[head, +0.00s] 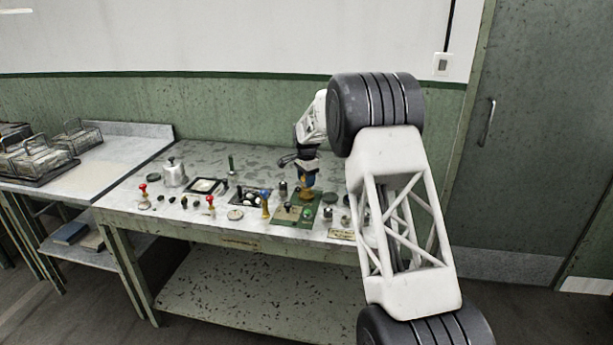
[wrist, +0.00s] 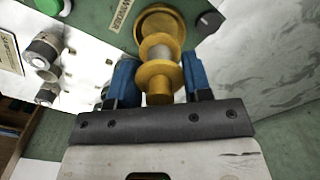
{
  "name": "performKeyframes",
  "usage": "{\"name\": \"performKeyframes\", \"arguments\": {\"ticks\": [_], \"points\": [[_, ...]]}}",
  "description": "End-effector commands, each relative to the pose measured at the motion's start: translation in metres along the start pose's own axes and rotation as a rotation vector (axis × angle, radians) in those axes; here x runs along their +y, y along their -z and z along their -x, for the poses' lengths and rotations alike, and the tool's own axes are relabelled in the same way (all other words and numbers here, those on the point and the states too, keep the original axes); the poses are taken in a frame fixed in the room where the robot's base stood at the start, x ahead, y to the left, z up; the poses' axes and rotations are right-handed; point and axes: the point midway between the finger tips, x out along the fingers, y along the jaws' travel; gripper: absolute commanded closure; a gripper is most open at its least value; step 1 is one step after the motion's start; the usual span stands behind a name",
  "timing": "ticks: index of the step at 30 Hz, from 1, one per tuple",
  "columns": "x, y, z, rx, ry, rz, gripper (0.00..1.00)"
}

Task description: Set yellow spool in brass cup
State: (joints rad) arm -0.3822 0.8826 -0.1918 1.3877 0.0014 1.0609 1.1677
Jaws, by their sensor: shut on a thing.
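My gripper (wrist: 157,80) is shut on the yellow spool (wrist: 157,75), which sits between its blue fingers in the wrist view. The spool has yellow flanges and a pale grey middle. The round brass cup (wrist: 147,17) shows just beyond the spool's far end, and the spool overlaps part of its rim. I cannot tell whether the spool's end is inside the cup or above it. In the head view my gripper (head: 306,176) is low over the right part of the bench, with a yellow-brown shape just below it.
The bench (head: 180,222) carries red-handled tools, a metal pot (head: 174,172), a dark-framed tray (head: 205,186) and a blue-topped peg (head: 265,203) left of my gripper. A green plate (head: 285,217) with a knob lies in front. Wire baskets (head: 40,158) stand far left.

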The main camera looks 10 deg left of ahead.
Motion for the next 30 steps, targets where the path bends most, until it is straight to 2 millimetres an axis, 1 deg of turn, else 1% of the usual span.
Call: {"name": "performKeyframes", "arguments": {"ticks": [9,30], "points": [[0.0003,-0.0001,-0.0100,0.000,0.000,0.000,0.78],[-0.0002,-0.0003,-0.0107,0.000,0.000,0.000,0.78]]}}
